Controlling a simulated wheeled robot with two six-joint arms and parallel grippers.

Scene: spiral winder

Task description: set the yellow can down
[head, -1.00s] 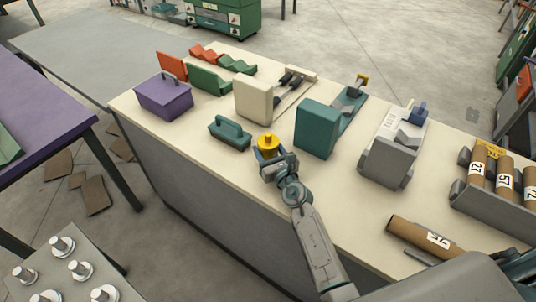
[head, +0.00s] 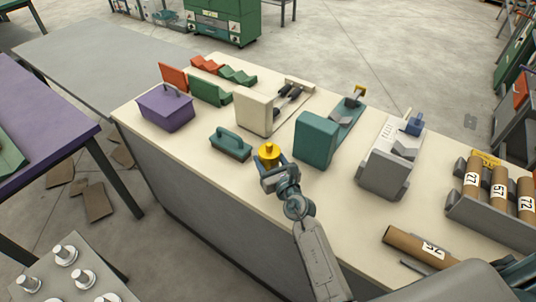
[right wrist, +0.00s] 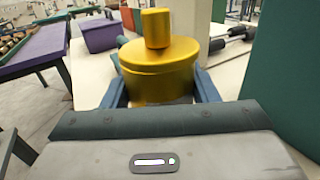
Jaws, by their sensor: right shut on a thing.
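The yellow can (head: 269,155) is a short metallic cylinder with a narrower neck on top. My right gripper (head: 272,168) is shut on it, and the can is upright at the front part of the cream bench top (head: 205,133). In the right wrist view the can (right wrist: 159,72) sits between the two blue fingers (right wrist: 160,90). Its underside is hidden by the gripper, so I cannot tell whether it touches the bench. My left gripper is not in view.
A teal machine (head: 317,140) stands close on the right, with a cream one (head: 253,111) behind. A purple box (head: 165,110) is farther left. A cardboard tube (head: 418,246) lies at the right front.

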